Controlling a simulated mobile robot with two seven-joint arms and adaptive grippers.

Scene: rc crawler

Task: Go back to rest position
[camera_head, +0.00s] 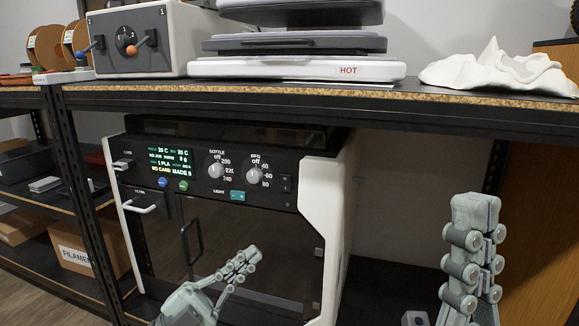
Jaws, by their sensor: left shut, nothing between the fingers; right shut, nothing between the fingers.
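My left gripper (243,260) is in front of the lower door of the printer-like machine (308,172), shut and empty, its fingers pointing up and to the right. My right gripper (476,203) stands upright at the lower right, to the right of the machine, shut and empty. The machine sits under the shelf, with a lit display (171,161), two knobs marked nozzle and bed, and several small buttons. Its dark door looks closed. I cannot tell whether my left gripper touches the door.
The shelf edge (300,93) runs across above both grippers. On it stand a grey box with levers (145,40), a flat device marked HOT (300,68) and a crumpled white cloth-like piece (500,72). Side shelves with boxes (80,250) are at left. A wooden panel (545,200) is at right.

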